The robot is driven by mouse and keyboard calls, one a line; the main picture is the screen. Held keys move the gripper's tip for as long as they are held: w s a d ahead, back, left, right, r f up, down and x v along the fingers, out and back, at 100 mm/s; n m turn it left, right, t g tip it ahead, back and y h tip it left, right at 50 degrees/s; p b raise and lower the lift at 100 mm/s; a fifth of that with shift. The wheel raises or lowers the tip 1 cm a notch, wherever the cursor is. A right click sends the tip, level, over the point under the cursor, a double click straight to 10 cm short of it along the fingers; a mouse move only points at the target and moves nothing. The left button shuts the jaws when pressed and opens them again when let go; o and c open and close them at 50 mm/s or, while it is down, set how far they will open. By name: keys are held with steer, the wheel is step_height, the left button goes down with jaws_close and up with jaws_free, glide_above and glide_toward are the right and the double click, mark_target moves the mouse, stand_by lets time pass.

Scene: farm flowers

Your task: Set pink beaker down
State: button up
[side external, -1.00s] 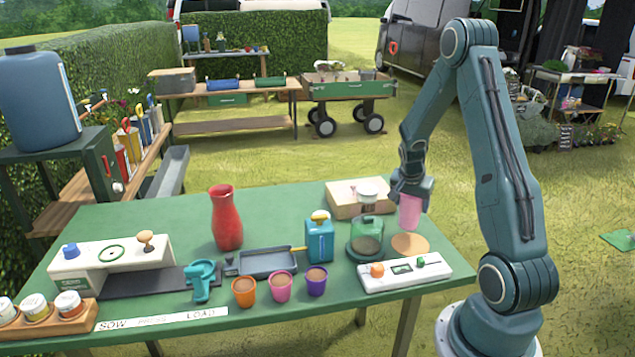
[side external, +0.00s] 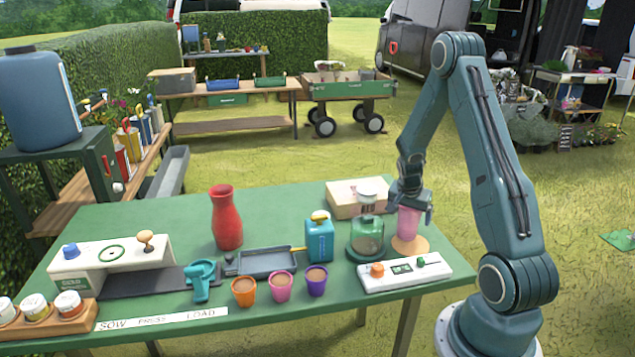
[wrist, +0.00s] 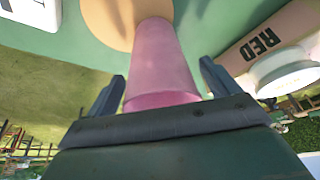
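The pink beaker (side external: 407,222) stands upright on a round tan disc (side external: 421,247) at the right end of the green table. In the wrist view the beaker (wrist: 158,60) runs down between my two fingers, its far end on the tan disc (wrist: 108,22). My gripper (side external: 410,200) is around the upper part of the beaker in the side view. In the wrist view my gripper (wrist: 162,85) is open, with a small gap showing between each finger and the beaker's sides.
A glass jar on a dark base (side external: 367,240) stands just left of the beaker. A white panel with knobs (side external: 403,272) lies in front. A cardboard box (side external: 350,203) with a white-lidded container is behind. A red vase (side external: 226,220) and several small pots stand farther left.

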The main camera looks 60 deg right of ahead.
steer(key=shift+r, duration=0.15)
steer(key=v, duration=1.2)
stand_by(0.4)
stand_by(0.4)
steer(key=shift+a, duration=0.1)
steer(key=w+a+r+n+t+y, duration=0.1)
steer(key=a+r+n+t, duration=0.1)
steer(key=a+r+n, duration=0.5)
steer(key=w+a+r+n+t, duration=0.1)
steer(key=a+r, duration=0.4)
steer(key=a, duration=0.6)
steer(key=s+a+r+n+t+y, duration=0.2)
steer(key=s+a+r+n+y, duration=0.1)
steer(key=s+a+n, duration=0.7)
steer(key=a+r, duration=0.1)
steer(key=a, duration=0.3)
steer(key=shift+s+a+r+t, duration=0.2)
steer(key=shift+a+t, duration=0.1)
steer(key=shift+a, duration=0.1)
